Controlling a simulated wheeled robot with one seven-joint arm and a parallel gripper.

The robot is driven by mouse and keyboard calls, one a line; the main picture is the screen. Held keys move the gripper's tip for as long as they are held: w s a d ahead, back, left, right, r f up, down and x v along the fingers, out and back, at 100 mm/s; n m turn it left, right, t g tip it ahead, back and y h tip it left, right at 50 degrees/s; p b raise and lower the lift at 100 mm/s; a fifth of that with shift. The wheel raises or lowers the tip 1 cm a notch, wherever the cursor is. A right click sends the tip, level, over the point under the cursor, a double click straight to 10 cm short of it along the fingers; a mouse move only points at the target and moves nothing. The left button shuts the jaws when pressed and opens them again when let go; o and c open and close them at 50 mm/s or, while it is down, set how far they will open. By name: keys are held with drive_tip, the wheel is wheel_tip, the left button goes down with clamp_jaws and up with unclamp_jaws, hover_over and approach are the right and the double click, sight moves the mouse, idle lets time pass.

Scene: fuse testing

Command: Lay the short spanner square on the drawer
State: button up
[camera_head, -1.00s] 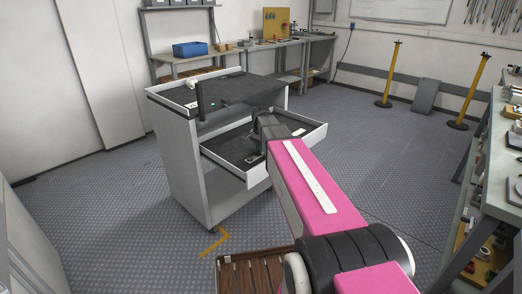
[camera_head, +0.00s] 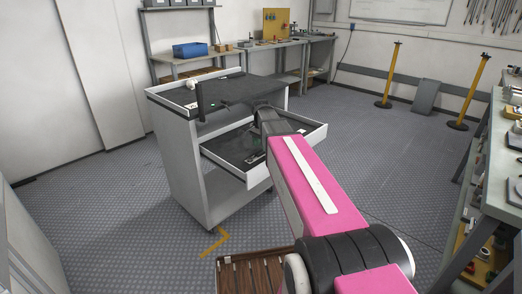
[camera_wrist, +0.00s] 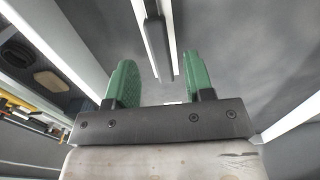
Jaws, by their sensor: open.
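The white drawer (camera_head: 296,145) with a dark lining is pulled out of the front of the grey-white cabinet (camera_head: 188,165). My arm reaches over its right part and hides some of it. Small dark and pale shapes lie inside, too small to tell apart; I cannot make out the short spanner. My gripper (camera_wrist: 160,88) shows in the wrist view with its two green fingers apart. Nothing is clearly held between them. A dark bar between pale strips (camera_wrist: 155,35) shows beyond the fingers; I cannot tell what it is.
The cabinet's dark top (camera_head: 180,97) has a pale rim and a white round item (camera_head: 192,82) at its back left. A cluttered bench (camera_head: 508,165) runs along the right. Open floor lies between.

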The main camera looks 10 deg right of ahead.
wheel_tip(320, 180, up, 9)
idle(0.4)
